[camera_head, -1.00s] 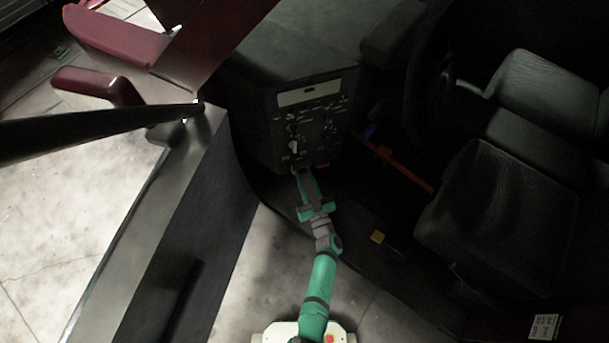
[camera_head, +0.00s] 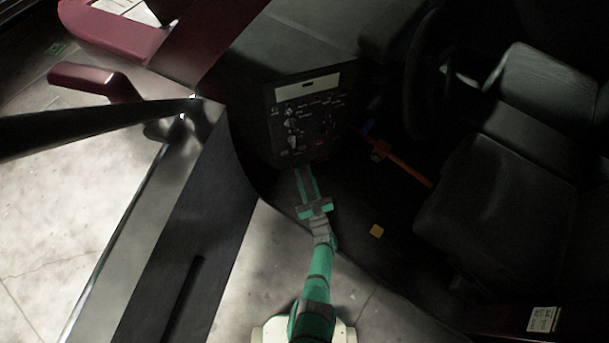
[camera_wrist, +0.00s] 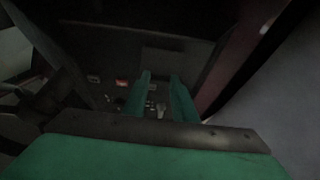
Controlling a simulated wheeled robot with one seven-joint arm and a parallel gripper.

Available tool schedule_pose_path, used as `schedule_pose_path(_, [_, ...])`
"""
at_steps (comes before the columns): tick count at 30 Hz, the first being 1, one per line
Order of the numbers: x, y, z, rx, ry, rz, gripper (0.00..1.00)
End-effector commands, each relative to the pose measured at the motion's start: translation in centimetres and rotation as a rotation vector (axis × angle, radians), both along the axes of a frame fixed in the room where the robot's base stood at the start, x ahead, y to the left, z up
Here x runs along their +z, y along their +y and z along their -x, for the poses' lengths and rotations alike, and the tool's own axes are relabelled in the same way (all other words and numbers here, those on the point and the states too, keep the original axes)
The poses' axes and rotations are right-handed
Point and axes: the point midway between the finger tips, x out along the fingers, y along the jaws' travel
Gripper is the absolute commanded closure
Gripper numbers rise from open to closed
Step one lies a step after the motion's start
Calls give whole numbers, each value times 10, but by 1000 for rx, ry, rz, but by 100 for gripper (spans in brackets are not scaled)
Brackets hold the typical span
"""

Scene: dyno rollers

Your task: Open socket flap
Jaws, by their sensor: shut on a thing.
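The dark control panel (camera_head: 310,112) stands at the centre of the head view, with a pale strip near its top and several small knobs and switches. In the wrist view, my gripper's two green fingers (camera_wrist: 160,75) stand a little apart in front of the panel face (camera_wrist: 120,85). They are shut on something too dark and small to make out. I cannot pick out the socket flap for sure or tell whether it is open or shut. A red spot (camera_wrist: 121,83) shows left of the fingers.
Black seats (camera_head: 505,200) and a steering wheel (camera_head: 425,75) are on the right. An orange bar (camera_head: 405,170) lies right of the panel. A dark bar (camera_head: 95,130) and a sill (camera_head: 185,230) run along the left.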

Motion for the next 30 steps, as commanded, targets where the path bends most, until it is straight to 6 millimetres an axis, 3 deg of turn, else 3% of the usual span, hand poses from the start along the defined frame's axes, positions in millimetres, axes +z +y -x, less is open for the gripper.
schedule_pose_path(2, [-2, 4, 3, 9, 3, 2, 98])
schedule_pose_path(3, [-2, 4, 3, 9, 3, 2, 68])
schedule_pose_path(5, [-2, 4, 3, 8, 1, 2, 56])
schedule_pose_path(17, [-3, -1, 7, 1, 1, 0, 56])
schedule_pose_path(30, [-34, -23, 72, 1, 3, 0, 56])
